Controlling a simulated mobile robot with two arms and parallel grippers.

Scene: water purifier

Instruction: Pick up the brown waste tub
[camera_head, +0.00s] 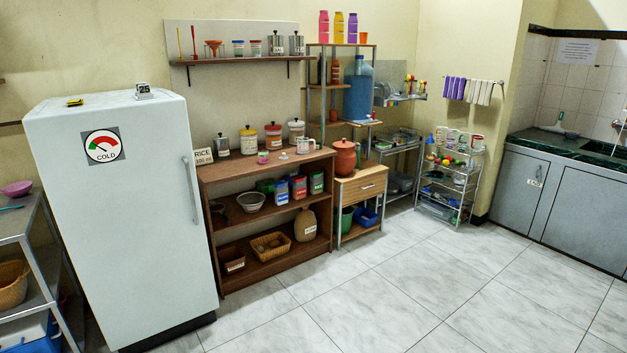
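I cannot pick out a brown waste tub for certain. A tan-brown basket-like tub (12,285) sits on the lower level of a metal rack at the left edge, partly cut off by the frame. A small brown box (234,262) and a tan woven basket (270,246) stand on the bottom shelf of the wooden shelf unit. A reddish-brown round pot (345,157) stands on the small drawer cabinet. Neither of my grippers is in view.
A white fridge (125,210) stands at left, beside the brown shelf unit (266,185) with jars. A blue water container (358,92), a wire rack (449,178) and a grey sink counter (565,195) stand farther right. The tiled floor (400,295) is clear.

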